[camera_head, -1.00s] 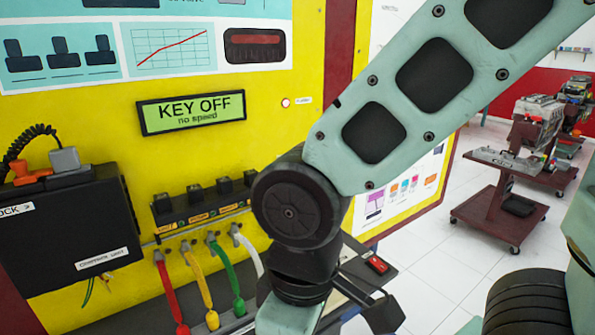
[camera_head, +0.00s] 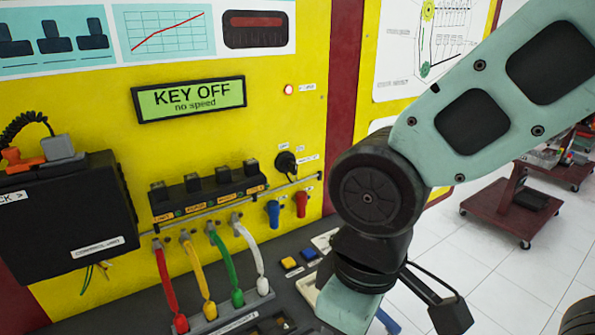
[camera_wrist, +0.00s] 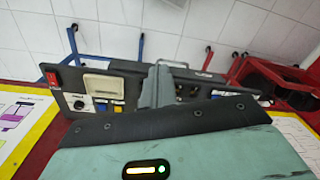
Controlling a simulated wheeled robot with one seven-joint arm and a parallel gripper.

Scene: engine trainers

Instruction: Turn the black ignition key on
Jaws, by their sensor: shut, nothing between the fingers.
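The black ignition key (camera_head: 286,162) sits in a round black switch on the yellow panel in the head view, right of the row of black relays. Its exact angle is too small to tell. The display (camera_head: 188,98) reads "KEY OFF, no speed". My gripper (camera_wrist: 160,74) shows in the wrist view with its grey fingers shut and empty, in front of a dark control box. In the head view my arm hangs right of the key, apart from it, and my fingertips are out of sight. I cannot make out the key in the wrist view.
Colored cables and a black control unit (camera_head: 70,215) are to the left. A dark red cart (camera_head: 510,205) stands on the white floor at right.

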